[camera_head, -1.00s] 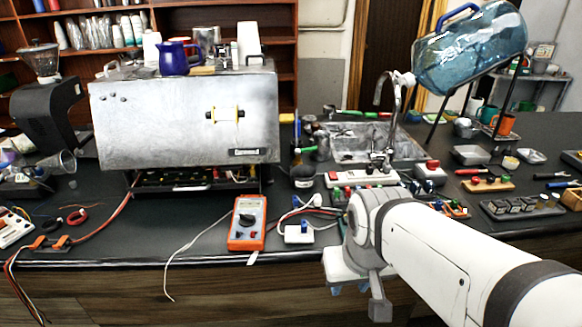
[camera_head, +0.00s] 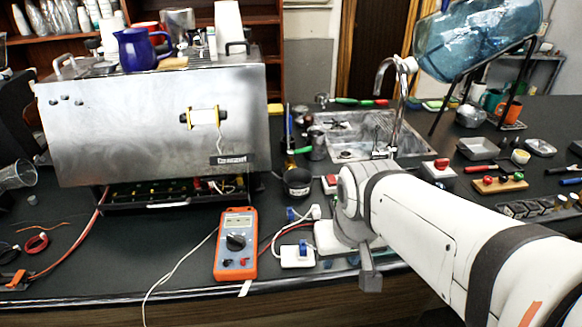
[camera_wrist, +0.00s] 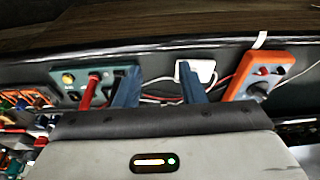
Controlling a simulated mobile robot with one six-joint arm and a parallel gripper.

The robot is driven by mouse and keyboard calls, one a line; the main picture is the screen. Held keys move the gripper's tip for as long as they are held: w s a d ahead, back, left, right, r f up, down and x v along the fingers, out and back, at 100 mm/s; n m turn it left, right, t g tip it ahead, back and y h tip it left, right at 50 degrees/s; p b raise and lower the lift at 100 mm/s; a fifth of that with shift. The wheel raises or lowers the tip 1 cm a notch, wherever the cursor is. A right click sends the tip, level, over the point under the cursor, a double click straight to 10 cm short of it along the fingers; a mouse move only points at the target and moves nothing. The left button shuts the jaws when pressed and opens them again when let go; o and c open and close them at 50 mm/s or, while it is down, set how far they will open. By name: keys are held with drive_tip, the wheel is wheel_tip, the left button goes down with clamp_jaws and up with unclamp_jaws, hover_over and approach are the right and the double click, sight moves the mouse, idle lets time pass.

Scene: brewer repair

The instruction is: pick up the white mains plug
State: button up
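A small white plug-like piece (camera_head: 315,211) lies on the dark counter behind the orange multimeter's right side, joined to cables. My gripper (camera_head: 340,263) is low over the counter's front, right of the white block, partly hidden by my arm. In the wrist view my gripper (camera_wrist: 158,68) has its two blue fingers apart, with nothing held. The white block (camera_wrist: 205,70) shows there behind the right finger.
The orange multimeter (camera_head: 236,244) stands left of the white block. Red and white cables run between them. A metal brewer (camera_head: 150,125) stands behind. A green box with a red lead (camera_wrist: 85,82) is left of the fingers.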

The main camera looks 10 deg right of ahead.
drive_tip(key=shift+o, duration=0.2)
drive_tip(key=shift+o, duration=0.5)
drive_tip(key=shift+w+d, duration=0.1)
drive_tip(key=shift+w, duration=0.05)
drive_tip(key=t, duration=0.2)
approach(317, 209)
drive_tip(key=a+f, duration=0.1)
drive_tip(key=shift+m, duration=0.3)
drive_tip(key=x, duration=0.4)
drive_tip(key=d+x, duration=0.1)
drive_tip(key=x, duration=0.2)
drive_tip(key=shift+w, duration=0.25)
drive_tip(key=shift+w+a+f, duration=0.1)
drive_tip(key=shift+w+f, duration=0.05)
drive_tip(key=shift+f, duration=0.3)
clamp_jaws()
